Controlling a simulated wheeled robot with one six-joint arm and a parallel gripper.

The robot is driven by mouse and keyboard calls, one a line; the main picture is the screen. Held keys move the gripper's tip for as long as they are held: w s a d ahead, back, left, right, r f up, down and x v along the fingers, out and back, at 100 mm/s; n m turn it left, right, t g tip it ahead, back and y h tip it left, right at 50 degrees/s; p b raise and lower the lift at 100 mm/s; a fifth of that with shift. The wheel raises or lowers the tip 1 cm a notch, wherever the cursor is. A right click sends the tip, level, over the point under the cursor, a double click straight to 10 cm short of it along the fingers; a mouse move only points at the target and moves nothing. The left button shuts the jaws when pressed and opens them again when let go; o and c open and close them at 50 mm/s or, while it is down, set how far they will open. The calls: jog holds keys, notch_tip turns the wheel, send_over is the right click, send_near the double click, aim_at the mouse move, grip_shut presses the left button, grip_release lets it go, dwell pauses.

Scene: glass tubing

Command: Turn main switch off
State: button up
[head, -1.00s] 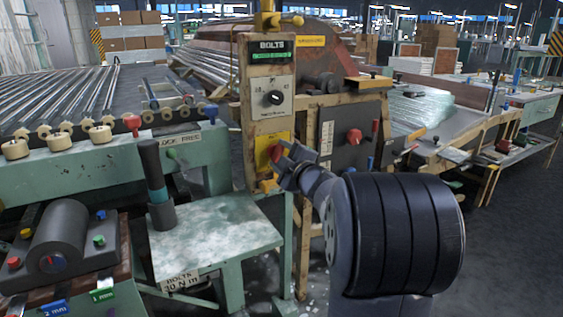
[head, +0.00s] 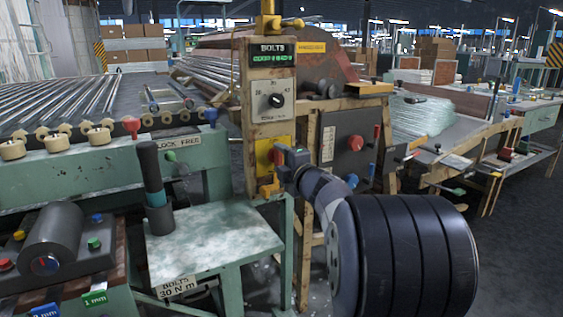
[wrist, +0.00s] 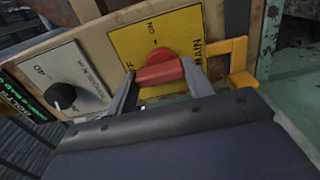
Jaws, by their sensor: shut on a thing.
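The main switch is a red rotary knob (wrist: 159,73) on a yellow plate (wrist: 190,30) marked ON and MAIN in the wrist view. My gripper (wrist: 160,84) has one finger on each side of the knob and is shut on it. The handle lies across the plate in the wrist picture, tilted slightly. In the head view the yellow plate (head: 284,148) is on the lower part of the wooden panel, and my gripper (head: 280,158) covers much of the knob there.
A black torque dial (head: 276,100) sits above the plate under a BOLTS display (head: 272,58). A yellow bracket (wrist: 238,66) juts out beside the plate. A green bench (head: 212,235) holds an upright dark tool (head: 153,185). Another red knob (head: 355,142) is on the dark box at right.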

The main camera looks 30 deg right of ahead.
jog(key=shift+f, duration=0.1)
jog(key=o, duration=1)
jog(key=shift+s, duration=0.1)
jog(key=s+p, duration=0.1)
jog(key=s, duration=0.4)
jog(key=s+p, duration=0.1)
jog(key=s, duration=0.4)
jog(key=shift+s+d+p, duration=0.2)
jog(key=shift+s+p, duration=0.1)
jog(key=shift+s, duration=0.05)
jog(key=shift+w, duration=0.1)
jog(key=w+b, duration=0.1)
jog(key=w, duration=0.4)
jog(key=w+b, duration=0.1)
jog(key=w, duration=0.4)
jog(key=shift+w+a+b, duration=0.2)
jog(key=shift+w+b, duration=0.15)
